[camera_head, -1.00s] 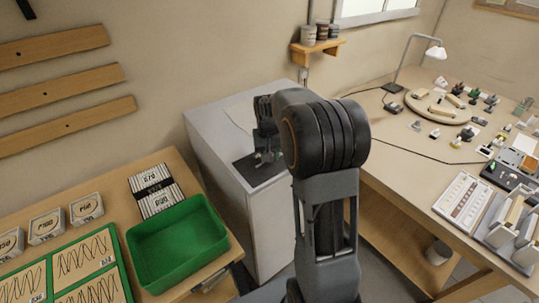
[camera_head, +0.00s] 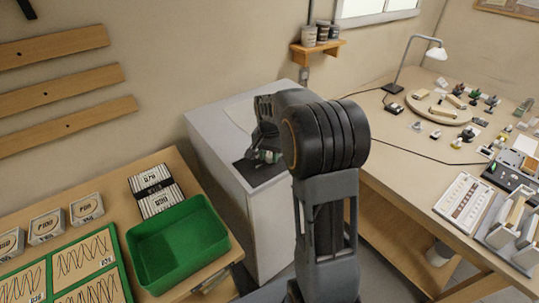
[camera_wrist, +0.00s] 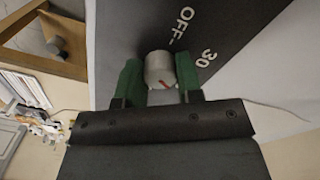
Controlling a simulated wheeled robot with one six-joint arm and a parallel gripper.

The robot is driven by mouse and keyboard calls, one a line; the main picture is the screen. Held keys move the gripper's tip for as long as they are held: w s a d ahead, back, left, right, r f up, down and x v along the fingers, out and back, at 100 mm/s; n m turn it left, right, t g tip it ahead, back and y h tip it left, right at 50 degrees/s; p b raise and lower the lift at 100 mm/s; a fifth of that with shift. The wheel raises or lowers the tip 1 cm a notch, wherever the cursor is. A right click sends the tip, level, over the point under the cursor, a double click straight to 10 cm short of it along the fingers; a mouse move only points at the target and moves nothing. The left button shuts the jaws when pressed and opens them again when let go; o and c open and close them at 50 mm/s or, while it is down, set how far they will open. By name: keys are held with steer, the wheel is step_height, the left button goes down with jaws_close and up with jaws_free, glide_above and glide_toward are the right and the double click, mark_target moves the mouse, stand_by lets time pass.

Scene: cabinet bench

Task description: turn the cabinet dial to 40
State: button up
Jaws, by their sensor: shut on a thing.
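The cabinet dial (camera_wrist: 160,68) is a pale grey knob with a red mark, seen in the wrist view on a dark panel (camera_wrist: 205,25). The printed marks OFF and 30 show beside it; a mark for 40 is not in view. My gripper (camera_wrist: 160,75) has its two green fingers on either side of the dial, shut on it. In the head view the gripper (camera_head: 264,156) is over the dark panel (camera_head: 258,171) on top of the grey cabinet (camera_head: 225,121). My arm hides most of the dial there.
A green tray (camera_head: 215,205) stands on the wooden table left of the cabinet. A workbench (camera_head: 375,130) with a lamp (camera_head: 415,55) and many small parts is on the right. A small shelf with pots (camera_head: 318,46) hangs on the wall behind.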

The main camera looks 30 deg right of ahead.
mark_target(269, 155)
stand_by(0.3)
steer(key=o, duration=0.9)
steer(key=shift+r, duration=0.1)
step_height(269, 155, up, 14)
steer(key=shift+w+a+f, duration=0.1)
steer(key=shift+a+f, duration=0.05)
steer(key=shift+f, duration=0.05)
stand_by(0.3)
